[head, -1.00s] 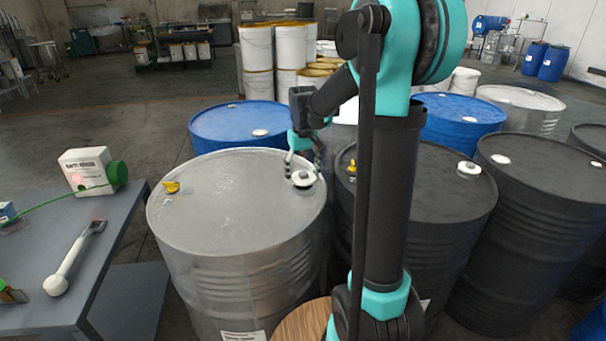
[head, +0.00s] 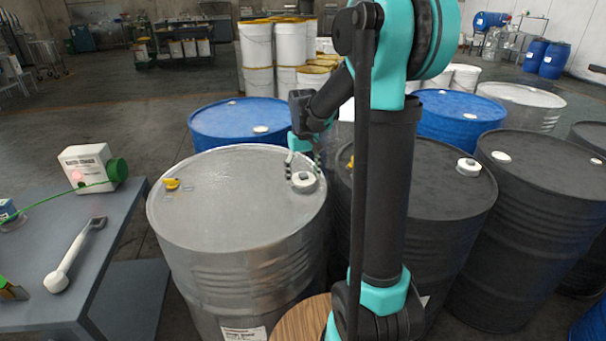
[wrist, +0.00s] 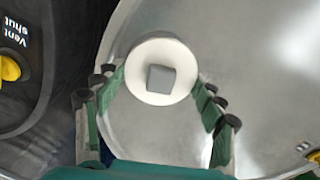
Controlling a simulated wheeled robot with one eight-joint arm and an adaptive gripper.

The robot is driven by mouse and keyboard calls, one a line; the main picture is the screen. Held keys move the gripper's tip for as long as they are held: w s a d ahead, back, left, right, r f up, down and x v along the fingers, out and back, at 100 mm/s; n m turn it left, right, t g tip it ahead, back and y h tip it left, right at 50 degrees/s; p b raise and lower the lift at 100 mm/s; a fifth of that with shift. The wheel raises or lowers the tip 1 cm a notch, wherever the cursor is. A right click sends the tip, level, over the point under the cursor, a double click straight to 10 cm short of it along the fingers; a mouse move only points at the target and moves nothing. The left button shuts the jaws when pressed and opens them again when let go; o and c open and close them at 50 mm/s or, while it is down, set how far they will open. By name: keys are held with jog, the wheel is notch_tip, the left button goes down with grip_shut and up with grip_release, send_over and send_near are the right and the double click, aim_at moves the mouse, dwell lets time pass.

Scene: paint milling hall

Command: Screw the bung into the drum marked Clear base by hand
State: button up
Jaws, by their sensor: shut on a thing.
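The bung (wrist: 161,79) is a round white plug with a grey square in its middle. It sits at the right part of the top of the silver drum (head: 225,205), and also shows in the head view (head: 304,182). My gripper (head: 303,168) reaches down over it from behind. In the wrist view my gripper (wrist: 160,95) has one finger on each side of the bung and is shut on it. The threads and the opening under the bung are hidden. A label (head: 243,333) on the drum's front is too small to read.
A yellow cap (head: 171,184) is on the silver drum's left edge. A dark drum (head: 440,190) stands close on the right, and a blue drum (head: 235,122) behind. A grey table (head: 90,235) with a white box (head: 88,165) and a white-handled tool (head: 72,258) is at left.

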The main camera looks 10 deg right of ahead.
jog(key=o, duration=1.2)
jog(key=shift+f, duration=0.1)
jog(key=shift+o, duration=0.2)
notch_tip(320, 180, up, 12)
jog(key=shift+s+r, duration=0.25)
jog(key=shift+r, duration=0.2)
jog(key=c, duration=0.7)
jog(key=shift+f, duration=0.5)
jog(key=c, duration=0.4)
jog(key=shift+o, duration=0.2)
jog(key=shift+f, duration=2.95)
